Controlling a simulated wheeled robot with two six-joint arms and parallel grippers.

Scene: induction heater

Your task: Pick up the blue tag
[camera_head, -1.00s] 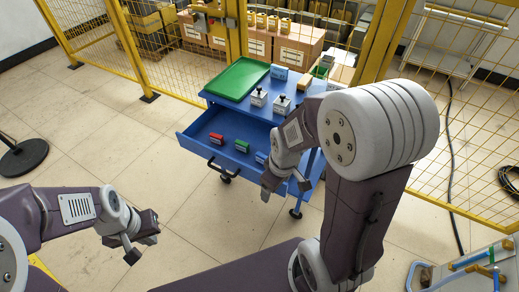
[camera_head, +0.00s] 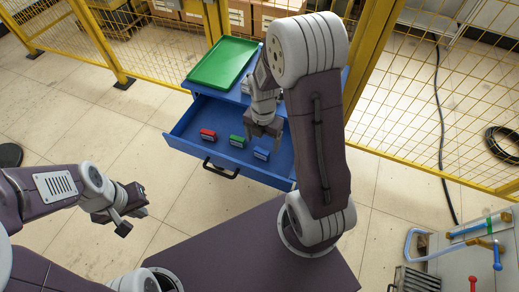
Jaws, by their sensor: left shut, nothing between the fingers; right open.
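The blue tag (camera_head: 262,153) lies in the open blue drawer (camera_head: 185,140), at the right end of a row with a green tag (camera_head: 237,141) and a red tag (camera_head: 208,134). My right gripper (camera_head: 262,138) is open and points down over the drawer, just above and behind the blue tag. Whether its fingers touch the tag cannot be told. My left gripper (camera_head: 130,222) is shut and empty, off to the left, above the floor and away from the drawer.
A green tray (camera_head: 222,62) lies on the blue cart's top. My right arm hides the cart's right part. Yellow mesh fencing (camera_head: 420,110) stands behind. A bench with coloured handles (camera_head: 470,255) is at lower right. Floor left of the drawer is clear.

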